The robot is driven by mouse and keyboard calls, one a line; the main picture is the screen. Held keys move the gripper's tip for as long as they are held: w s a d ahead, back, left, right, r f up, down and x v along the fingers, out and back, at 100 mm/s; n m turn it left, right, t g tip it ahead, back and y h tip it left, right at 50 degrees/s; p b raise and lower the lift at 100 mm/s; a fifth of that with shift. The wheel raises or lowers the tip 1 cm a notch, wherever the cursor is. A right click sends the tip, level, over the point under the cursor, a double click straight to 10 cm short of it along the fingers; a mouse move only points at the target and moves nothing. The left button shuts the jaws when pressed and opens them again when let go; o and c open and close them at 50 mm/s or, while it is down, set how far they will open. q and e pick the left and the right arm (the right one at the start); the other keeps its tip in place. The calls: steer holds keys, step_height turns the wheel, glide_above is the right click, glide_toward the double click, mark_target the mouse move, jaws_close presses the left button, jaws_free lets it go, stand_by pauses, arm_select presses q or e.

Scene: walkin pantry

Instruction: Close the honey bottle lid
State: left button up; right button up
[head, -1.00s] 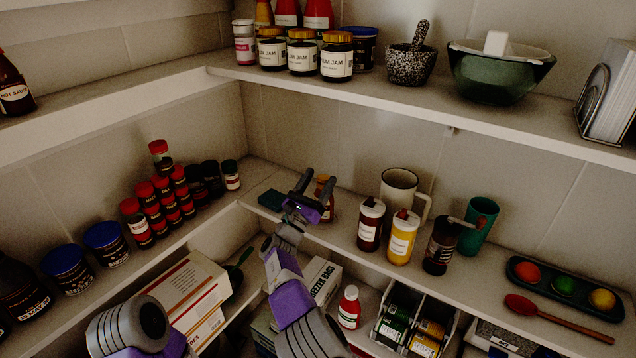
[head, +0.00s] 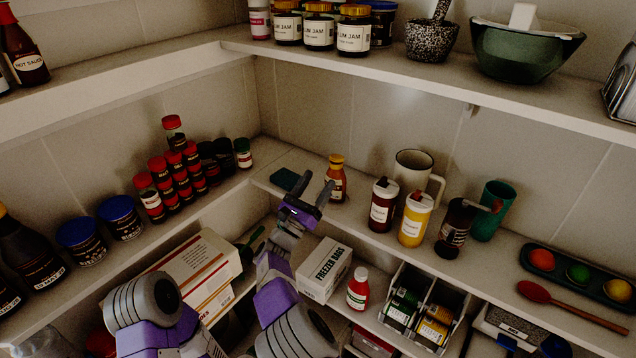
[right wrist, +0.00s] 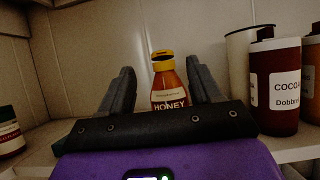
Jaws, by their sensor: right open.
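The honey bottle (head: 337,184) stands upright on the middle shelf near the corner, amber with a yellow cap. In the right wrist view the honey bottle (right wrist: 169,88) shows its HONEY label. Its yellow lid (right wrist: 162,56) has a dark gap under its top and looks raised, not flat. My right gripper (head: 318,181) is open and empty, just in front and left of the bottle in the head view. In the right wrist view the bottle appears between the two fingers, beyond them; I see no contact. The bottle's base is hidden by the gripper. My left gripper is out of view.
A cocoa jar (head: 382,206), a yellow-filled jar (head: 414,222) and a white mug (head: 412,170) stand right of the bottle. The upper shelf (head: 390,88) overhangs behind. A freezer bags box (head: 324,270) sits below.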

mark_target(332, 161)
steer(key=shift+c, duration=0.9)
steer(key=shift+s+r+m+g+y+p, duration=0.15)
steer(key=shift+r+g+p, duration=0.15)
steer(key=shift+r+g, duration=0.25)
steer(key=shift+s+r+m+g+y+p, duration=0.15)
steer(key=shift+r+g+p, duration=0.1)
steer(key=shift+r+g, duration=0.25)
steer(key=shift+c, duration=1)
steer(key=w+d+g+y+p, duration=0.1)
steer(key=w+d+r+y, duration=0.1)
steer(key=w, duration=0.1)
steer(key=w+g+y+p, duration=0.1)
steer(key=shift+w+d+r+g+p, duration=0.2)
steer(key=shift+d+r+g+p, duration=0.1)
steer(key=shift+d+g, duration=0.1)
jaws_close()
